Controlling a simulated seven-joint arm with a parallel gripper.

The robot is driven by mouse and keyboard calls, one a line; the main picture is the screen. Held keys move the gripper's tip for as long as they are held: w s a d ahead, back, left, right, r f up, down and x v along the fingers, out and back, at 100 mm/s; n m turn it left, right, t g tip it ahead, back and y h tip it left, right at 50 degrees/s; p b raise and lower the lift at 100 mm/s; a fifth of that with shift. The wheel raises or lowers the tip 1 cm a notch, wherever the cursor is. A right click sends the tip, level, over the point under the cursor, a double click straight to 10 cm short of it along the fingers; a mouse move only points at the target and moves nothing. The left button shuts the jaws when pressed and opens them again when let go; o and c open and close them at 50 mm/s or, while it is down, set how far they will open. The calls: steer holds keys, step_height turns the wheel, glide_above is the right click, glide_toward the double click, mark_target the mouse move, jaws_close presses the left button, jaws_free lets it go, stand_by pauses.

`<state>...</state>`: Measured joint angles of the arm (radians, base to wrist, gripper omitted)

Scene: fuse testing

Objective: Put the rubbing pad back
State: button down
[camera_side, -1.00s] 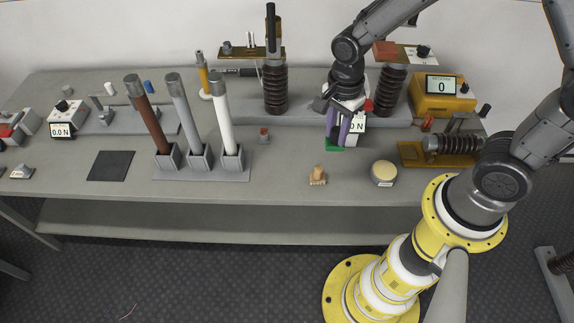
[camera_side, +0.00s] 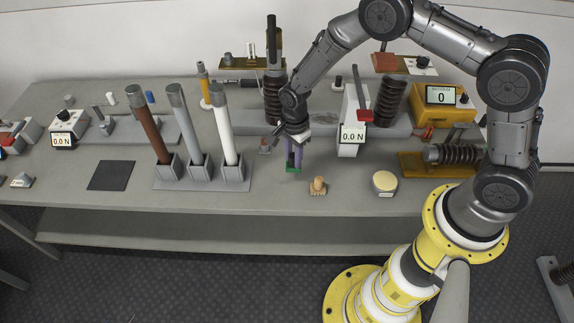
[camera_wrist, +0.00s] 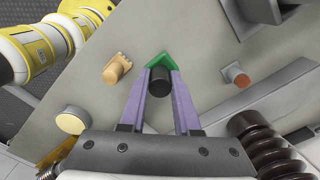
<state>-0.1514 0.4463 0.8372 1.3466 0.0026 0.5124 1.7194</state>
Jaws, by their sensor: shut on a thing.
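My gripper (camera_wrist: 158,75) is shut on a green pad (camera_wrist: 158,60) with a black round knob (camera_wrist: 160,82), which I take to be the rubbing pad. The purple fingers close on it from both sides. In the side view my gripper (camera_side: 294,156) points down with the green pad (camera_side: 293,169) at its tips, at or just above the grey table. I cannot tell whether the pad touches the table. The fingers hide part of the pad. A dark square mat (camera_side: 111,176) lies flat at the left.
A wooden-handled piece (camera_side: 318,186) and a round cream-topped tin (camera_side: 385,183) stand to the right. A small red-topped piece (camera_side: 265,145) is close on the left. A force gauge (camera_side: 352,135) stands behind right, and a rack (camera_side: 200,183) with three upright tubes farther left.

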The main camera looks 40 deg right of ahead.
mark_target(287, 166)
steer(key=shift+w+a+f, duration=0.2)
steer(key=shift+w+f, duration=0.95)
steer(key=shift+f, duration=1.65)
steer(key=shift+f, duration=0.15)
steer(key=c, duration=0.6)
jaws_free()
step_height(287, 166, up, 12)
steer(key=shift+r, duration=0.2)
